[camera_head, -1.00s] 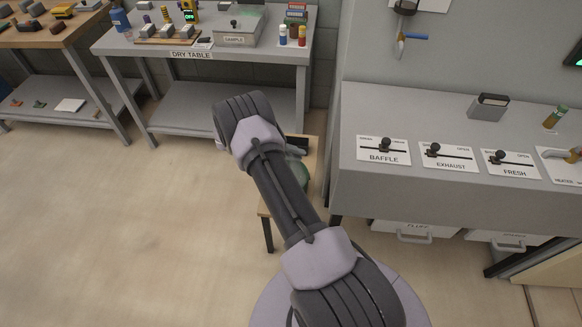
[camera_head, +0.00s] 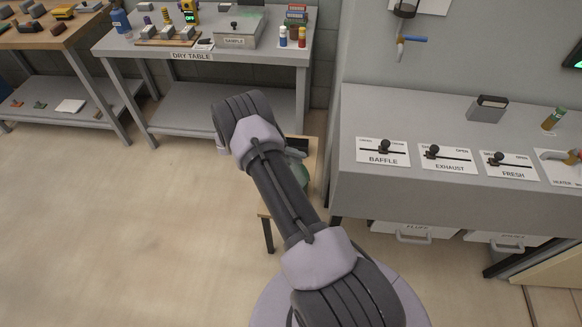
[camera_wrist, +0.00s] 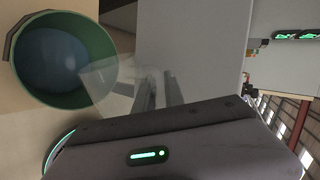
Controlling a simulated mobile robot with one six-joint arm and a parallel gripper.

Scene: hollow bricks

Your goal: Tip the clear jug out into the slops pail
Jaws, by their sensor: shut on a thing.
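In the wrist view, my gripper (camera_wrist: 160,90) is shut on the clear jug (camera_wrist: 108,78), a faint see-through shape to the left of the fingers. The jug overlaps the right rim of the green pail (camera_wrist: 106,52) in this view. Its exact tilt and contents cannot be made out. The pail is open, with a bluish-grey inside. In the head view, a green rounded part of what looks like the pail (camera_head: 302,174) shows behind my arm, on a small wooden stand. My arm hides the jug there.
The stand (camera_head: 265,211) is beside the grey control bench (camera_head: 450,198), which carries the baffle, exhaust and fresh levers. The dry table (camera_head: 185,62) stands behind, with blocks and bottles. The floor to the left is clear.

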